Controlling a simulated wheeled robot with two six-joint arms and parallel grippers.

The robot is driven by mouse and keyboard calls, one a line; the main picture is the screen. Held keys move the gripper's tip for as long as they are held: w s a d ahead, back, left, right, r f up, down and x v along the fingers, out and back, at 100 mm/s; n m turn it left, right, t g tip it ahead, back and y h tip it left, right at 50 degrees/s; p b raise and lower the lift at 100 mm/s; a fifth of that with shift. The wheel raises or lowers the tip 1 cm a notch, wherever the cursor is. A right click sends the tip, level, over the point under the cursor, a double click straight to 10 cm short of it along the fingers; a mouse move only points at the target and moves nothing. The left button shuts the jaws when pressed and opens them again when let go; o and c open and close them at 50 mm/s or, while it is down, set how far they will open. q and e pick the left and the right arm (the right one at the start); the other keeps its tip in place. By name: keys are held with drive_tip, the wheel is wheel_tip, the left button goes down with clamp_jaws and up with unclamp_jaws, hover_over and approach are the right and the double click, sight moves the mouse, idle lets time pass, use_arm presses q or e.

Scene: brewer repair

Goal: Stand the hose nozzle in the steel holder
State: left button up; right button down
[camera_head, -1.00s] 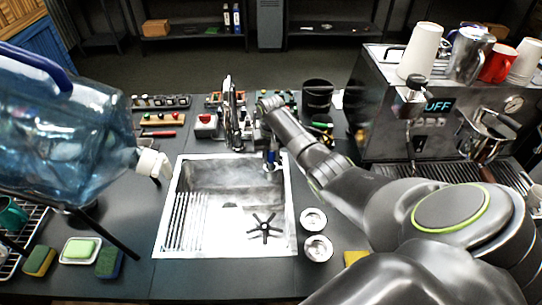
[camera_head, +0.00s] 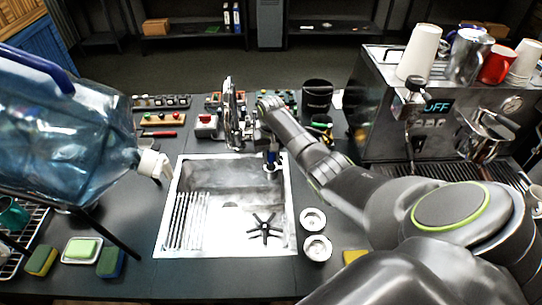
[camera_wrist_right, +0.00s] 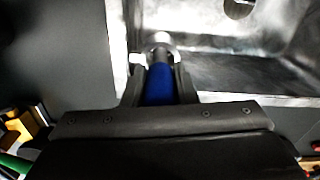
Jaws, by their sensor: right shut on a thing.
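My right gripper (camera_head: 270,152) is over the back right edge of the sink. It is shut on the hose nozzle (camera_head: 271,158), which has a blue grip and points down. In the right wrist view the blue grip of the nozzle (camera_wrist_right: 159,85) sits between the two fingers of my right gripper (camera_wrist_right: 160,72), with a pale metal tip beyond them near the sink rim. I cannot make out the steel holder for certain in either view. My left gripper is not in view.
The sink (camera_head: 171,215) holds a black star-shaped part (camera_head: 265,225). A chrome faucet (camera_head: 229,110) stands behind it. A large blue bottle (camera_head: 70,135) is at the left, the espresso machine (camera_head: 400,140) at the right. A black cup (camera_head: 317,96) stands behind my right wrist.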

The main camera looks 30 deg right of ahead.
drive_tip(key=shift+f, duration=0.45)
idle(0.5)
drive_tip(key=c, duration=0.5)
unclamp_jaws()
wheel_tip(320, 180, up, 5)
drive_tip(key=p, duration=0.5)
drive_tip(key=shift+f, duration=0.1)
drive_tip(key=shift+r, duration=1.1)
drive_tip(key=shift+f, duration=0.1)
